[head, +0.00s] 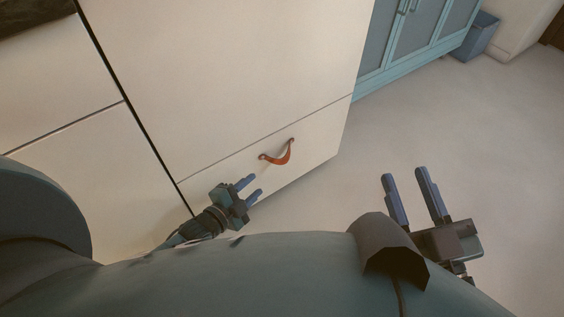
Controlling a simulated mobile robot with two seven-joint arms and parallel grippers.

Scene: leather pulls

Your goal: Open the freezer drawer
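The freezer drawer (230,180) is the low cream front panel at the bottom of a tall cream unit. A thin seam runs along its top edge, and it looks flush with the panel above. Its handle is a curved orange-brown leather pull (277,156) fixed at two points. My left gripper (252,185) is just left of and below the pull in the picture, its blue fingers parted and empty, pointing toward the pull without touching it. My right gripper (404,174) is open and empty over the floor, to the right of the drawer.
The tall cream door (230,70) above the drawer is closed. More cream panels (60,100) stand to the left. A blue cabinet (415,40) and a blue bin (480,36) stand at the back right. The pale floor (350,190) right of the drawer is clear.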

